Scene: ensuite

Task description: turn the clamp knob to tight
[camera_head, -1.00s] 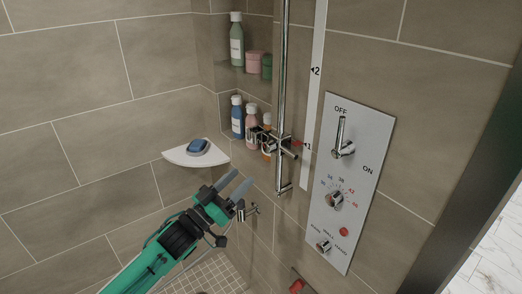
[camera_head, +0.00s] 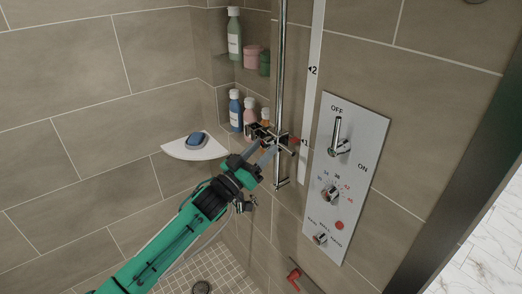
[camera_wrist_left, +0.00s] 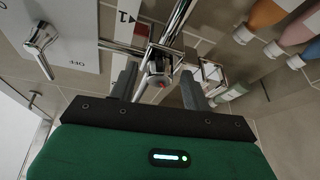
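My left gripper (camera_head: 267,154) is just in front of and below the clamp. In the left wrist view, its two grey fingers (camera_wrist_left: 158,88) are open, one on each side of the knob. I cannot tell whether either finger touches it. The head view hides most of the knob behind the fingers. My right gripper is not in view.
A control panel (camera_head: 345,178) with a lever and smaller knobs is right of the rail (camera_head: 281,70). Bottles (camera_head: 235,110) stand in the niche behind the clamp. A corner shelf (camera_head: 193,150) holds blue soap. A red-handled fitting (camera_head: 294,277) is low on the wall.

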